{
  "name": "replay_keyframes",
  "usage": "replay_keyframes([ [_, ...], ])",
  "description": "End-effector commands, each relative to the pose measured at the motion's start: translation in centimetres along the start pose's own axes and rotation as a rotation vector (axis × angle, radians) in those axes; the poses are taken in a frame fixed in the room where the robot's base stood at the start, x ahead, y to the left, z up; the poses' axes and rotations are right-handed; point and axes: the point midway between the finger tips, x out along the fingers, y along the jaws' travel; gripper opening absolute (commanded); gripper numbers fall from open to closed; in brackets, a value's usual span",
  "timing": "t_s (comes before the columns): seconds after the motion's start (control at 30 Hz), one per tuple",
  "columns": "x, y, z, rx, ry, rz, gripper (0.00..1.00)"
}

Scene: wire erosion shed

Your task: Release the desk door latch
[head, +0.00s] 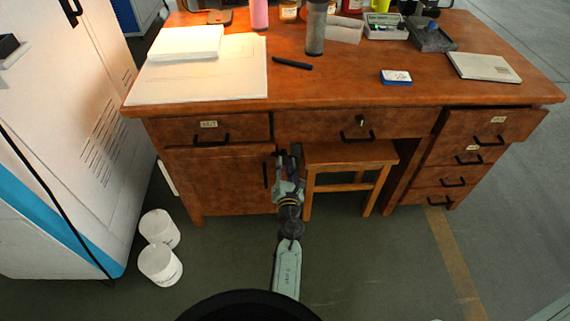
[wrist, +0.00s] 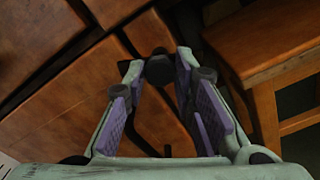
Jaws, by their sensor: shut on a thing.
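The wooden desk's left door (head: 218,180) hangs below the left drawer and appears closed in the head view. A dark vertical handle (head: 265,174) sits near its right edge. My gripper (head: 288,153) is at that right edge, in front of the desk. In the wrist view, a dark rounded latch knob (wrist: 158,70) lies between the fingertips of my gripper (wrist: 159,63), which is shut on it. Wooden panels (wrist: 85,95) with dark gaps show behind the fingers. The fingers and arm hide the latch in the head view.
A wooden stool (head: 345,153) stands in the knee space just right of my gripper; it also shows in the wrist view (wrist: 265,45). Two white buckets (head: 160,264) stand on the floor at the left, beside a white cabinet (head: 60,150). The floor before the right drawers is clear.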

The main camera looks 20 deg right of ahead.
Motion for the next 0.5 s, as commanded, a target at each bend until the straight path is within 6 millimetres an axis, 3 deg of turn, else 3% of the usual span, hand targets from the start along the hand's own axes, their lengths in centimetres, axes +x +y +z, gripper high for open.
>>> replay_keyframes([
  [0.5,0.13,0.09,0.30,0.493,-0.003,0.001,0.00],
])
